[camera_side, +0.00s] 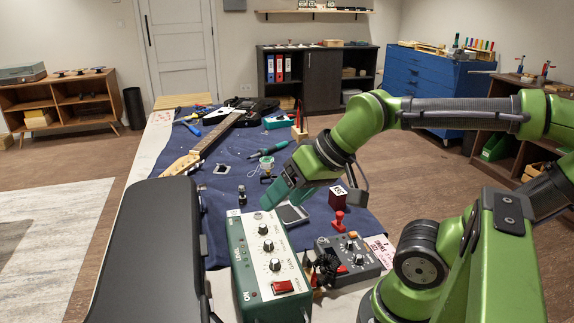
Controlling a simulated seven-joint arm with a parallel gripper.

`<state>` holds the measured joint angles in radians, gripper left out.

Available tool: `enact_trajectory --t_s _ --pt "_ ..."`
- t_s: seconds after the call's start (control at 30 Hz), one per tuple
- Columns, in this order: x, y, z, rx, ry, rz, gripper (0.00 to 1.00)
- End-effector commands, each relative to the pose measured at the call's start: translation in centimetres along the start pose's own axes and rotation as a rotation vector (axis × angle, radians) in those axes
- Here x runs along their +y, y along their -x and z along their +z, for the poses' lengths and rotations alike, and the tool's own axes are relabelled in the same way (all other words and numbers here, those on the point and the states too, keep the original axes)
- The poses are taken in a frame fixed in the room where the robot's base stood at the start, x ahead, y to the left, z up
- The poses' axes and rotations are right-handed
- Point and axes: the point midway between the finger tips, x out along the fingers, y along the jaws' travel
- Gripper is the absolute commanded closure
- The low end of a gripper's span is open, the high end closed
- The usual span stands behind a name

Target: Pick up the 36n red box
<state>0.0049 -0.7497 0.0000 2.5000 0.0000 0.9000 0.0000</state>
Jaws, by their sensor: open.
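A small dark red box (338,201) with a light label on its top stands on the blue cloth (236,180), right of the middle. The label's writing is too small to read surely. My gripper (279,195) is open, with teal fingers pointing down and left. In the picture it lies to the left of the red box, above the cloth and behind the green-and-white amplifier box. The gripper appears empty and apart from the red box.
A red stamp-like piece (339,222) stands just in front of the box. The amplifier box (268,262) and a grey pedal (347,258) crowd the near side. A guitar neck (205,143), a soldering iron (274,145) and tools lie farther back.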

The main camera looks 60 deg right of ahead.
Motion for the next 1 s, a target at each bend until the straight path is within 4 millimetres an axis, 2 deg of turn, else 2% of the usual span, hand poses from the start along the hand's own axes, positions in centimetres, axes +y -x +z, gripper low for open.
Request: enact_trajectory --t_s 0.13,0.27,0.37,0.47,0.5,0.7,0.8,0.87,0.93,1.0 --pt "2.5 -1.3 -1.1 -0.031 -0.093 0.07 0.3" --pt "6.7 -2.4 -4.7 -0.069 -0.225 0.176 0.3" --pt "11.3 -2.9 -7.6 -0.114 -0.307 0.262 0.3" --pt "16.6 -3.1 -10.0 -0.169 -0.369 0.337 0.3" --pt "18.9 -3.1 -10.7 -0.195 -0.389 0.365 0.3" --pt "30.3 -2.4 -12.1 -0.337 -0.449 0.465 0.3" --pt "34.2 -1.6 -12.2 -0.401 -0.436 0.486 0.3" --pt "35.2 -1.2 -12.7 -0.428 -0.4 0.489 0.3" --pt "35.1 -0.4 -13.5 -0.44 -0.347 0.483 0.3" --pt "34.9 -0.5 -13.2 -0.46 -0.321 0.47 0.3"
